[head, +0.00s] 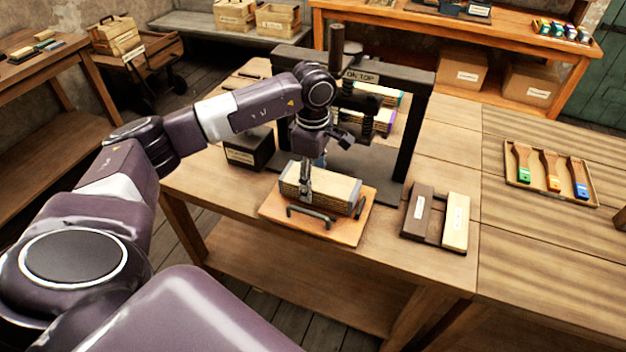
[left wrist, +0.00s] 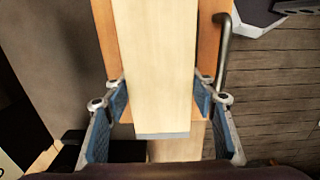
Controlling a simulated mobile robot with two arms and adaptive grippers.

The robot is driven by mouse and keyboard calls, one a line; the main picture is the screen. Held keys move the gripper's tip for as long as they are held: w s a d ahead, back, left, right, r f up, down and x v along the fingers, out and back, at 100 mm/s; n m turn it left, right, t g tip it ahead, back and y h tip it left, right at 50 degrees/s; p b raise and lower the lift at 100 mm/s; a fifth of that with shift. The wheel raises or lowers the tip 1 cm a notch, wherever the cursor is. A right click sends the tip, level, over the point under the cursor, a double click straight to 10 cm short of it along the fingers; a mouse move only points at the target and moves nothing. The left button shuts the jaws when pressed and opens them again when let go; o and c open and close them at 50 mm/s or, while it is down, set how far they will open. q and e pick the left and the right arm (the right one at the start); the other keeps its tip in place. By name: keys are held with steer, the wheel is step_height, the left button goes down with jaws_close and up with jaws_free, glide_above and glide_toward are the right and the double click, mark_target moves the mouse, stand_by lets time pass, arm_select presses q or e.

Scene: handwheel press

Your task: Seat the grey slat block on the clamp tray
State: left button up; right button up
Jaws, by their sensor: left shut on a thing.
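The grey slat block (head: 338,185), a pale-topped stack of slats, is at the orange-brown clamp tray (head: 336,235) in front of the press. In the left wrist view its pale top (left wrist: 155,65) runs lengthwise and ends in a grey strip. The tray shows beneath and beside it (left wrist: 210,45). My left gripper (head: 305,190) points down and is shut on the block, with blue-padded fingers on its two long sides (left wrist: 160,105). Whether the block's underside fully touches the tray is hidden. My right gripper is not in view.
The black press frame (head: 412,130) stands behind the tray, with colour-edged slat blocks (head: 378,115) under it. A dark labelled box (head: 248,150) is at left. A dark and pale two-part holder (head: 420,215) is close at right. Brushes (head: 552,172) lie farther right; the table between is clear.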

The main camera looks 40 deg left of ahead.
arm_select(q)
steer(key=shift+f+b, duration=0.5)
steer(key=shift+f, duration=0.15)
steer(key=o, duration=1.6)
steer(key=shift+c, duration=0.2)
steer(key=shift+o, duration=0.2)
steer(key=shift+f, duration=0.1)
step_height(320, 180, up, 12)
steer(key=shift+r, duration=0.1)
